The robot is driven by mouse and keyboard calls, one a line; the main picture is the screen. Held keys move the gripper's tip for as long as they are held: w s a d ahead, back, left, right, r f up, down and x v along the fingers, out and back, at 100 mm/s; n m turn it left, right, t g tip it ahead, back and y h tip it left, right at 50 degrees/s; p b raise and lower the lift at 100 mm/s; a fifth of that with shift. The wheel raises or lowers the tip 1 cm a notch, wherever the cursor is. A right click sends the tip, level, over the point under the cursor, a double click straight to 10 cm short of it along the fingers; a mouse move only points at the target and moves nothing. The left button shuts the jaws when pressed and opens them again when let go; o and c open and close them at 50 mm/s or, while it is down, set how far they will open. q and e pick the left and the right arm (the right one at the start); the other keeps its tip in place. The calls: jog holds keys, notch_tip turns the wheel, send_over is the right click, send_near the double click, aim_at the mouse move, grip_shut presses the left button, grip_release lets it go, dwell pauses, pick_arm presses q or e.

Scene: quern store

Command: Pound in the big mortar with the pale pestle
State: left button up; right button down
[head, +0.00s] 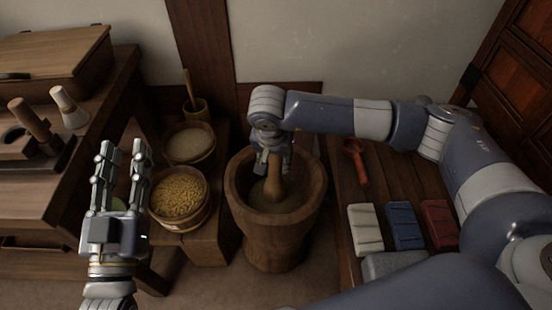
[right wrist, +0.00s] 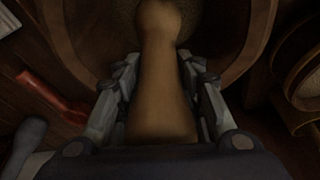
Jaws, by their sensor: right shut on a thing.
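The big mortar (head: 240,210) is a wide wooden tub standing on the floor in the middle of the head view. The pale pestle (head: 274,187) is light tan wood, upright inside it, with its lower end down in the bowl. My right gripper (head: 273,160) is over the mortar and shut on the pestle's upper part. In the right wrist view the pestle (right wrist: 160,90) lies between both fingers, with the mortar rim (right wrist: 235,75) around its far end. My left gripper (head: 122,150) is open and empty, left of the mortar, fingers pointing up.
A bowl of yellow grain (head: 180,193) and a paler bowl (head: 188,145) stand left of the mortar, behind them a small mortar (head: 196,108). A wooden bench (head: 60,190) is at left. At right a table holds a red scoop (head: 357,165) and white, blue and red blocks (head: 404,225).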

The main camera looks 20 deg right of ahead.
pick_arm(q)
jog(key=shift+r, duration=0.15)
pick_arm(e)
jog(key=shift+w, duration=0.1)
jog(key=shift+f, duration=0.15)
pick_arm(q)
jog(key=shift+s+d+r+t+h, duration=0.1)
jog(key=shift+s+r+t+h, duration=0.2)
jog(key=shift+r, duration=0.4)
jog(key=shift+s+r+t+h, duration=0.1)
jog(key=shift+s+r+t, duration=0.15)
jog(key=shift+r+t, duration=0.35)
pick_arm(e)
jog(key=shift+f, duration=0.1)
